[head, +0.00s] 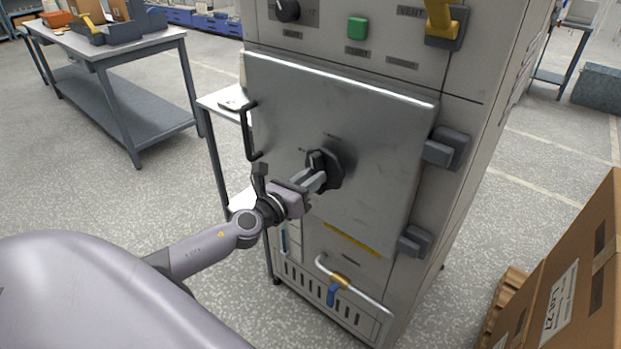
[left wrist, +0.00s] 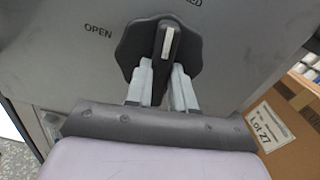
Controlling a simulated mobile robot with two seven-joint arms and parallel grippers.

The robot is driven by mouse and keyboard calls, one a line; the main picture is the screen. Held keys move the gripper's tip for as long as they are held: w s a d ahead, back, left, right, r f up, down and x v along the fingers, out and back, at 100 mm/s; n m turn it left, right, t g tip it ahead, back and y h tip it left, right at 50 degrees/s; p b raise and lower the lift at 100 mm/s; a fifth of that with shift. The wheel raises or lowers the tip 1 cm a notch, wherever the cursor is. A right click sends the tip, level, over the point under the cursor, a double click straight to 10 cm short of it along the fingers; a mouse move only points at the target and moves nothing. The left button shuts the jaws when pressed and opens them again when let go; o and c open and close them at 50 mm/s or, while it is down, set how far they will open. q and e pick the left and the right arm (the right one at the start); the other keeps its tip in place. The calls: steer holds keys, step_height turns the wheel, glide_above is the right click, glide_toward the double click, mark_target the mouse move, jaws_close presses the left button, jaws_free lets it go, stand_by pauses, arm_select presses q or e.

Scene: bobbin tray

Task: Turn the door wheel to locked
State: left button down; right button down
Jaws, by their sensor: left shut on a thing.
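The door wheel (head: 335,168) is a black lobed knob in the middle of the grey cabinet door (head: 285,110). It also shows in the left wrist view (left wrist: 195,55), with a raised grip bar bearing a white pointer stripe. There the stripe points up and slightly right, toward a partly cut-off label ending in "ED"; the word "OPEN" (left wrist: 99,31) is to the left. My left gripper (head: 316,178) is shut on the wheel's bar, with one finger on each side in the left wrist view (left wrist: 164,75). My right gripper is out of view.
A black door handle (head: 248,133) stands at the door's left edge, close to my left wrist. Hinges (head: 446,148) are on the right. A pipe with a blue-handled valve (head: 333,292) is below. A cardboard box (head: 570,270) stands at the right, and a workbench (head: 110,45) at the back left.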

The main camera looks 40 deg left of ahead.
arm_select(q)
steer(key=shift+m, duration=1)
steer(key=c, duration=1)
jaws_free()
steer(key=shift+o, duration=0.2)
steer(key=s, duration=0.7)
steer(key=shift+a+b, duration=0.25)
steer(key=shift+b, duration=0.05)
steer(key=shift+s, duration=0.1)
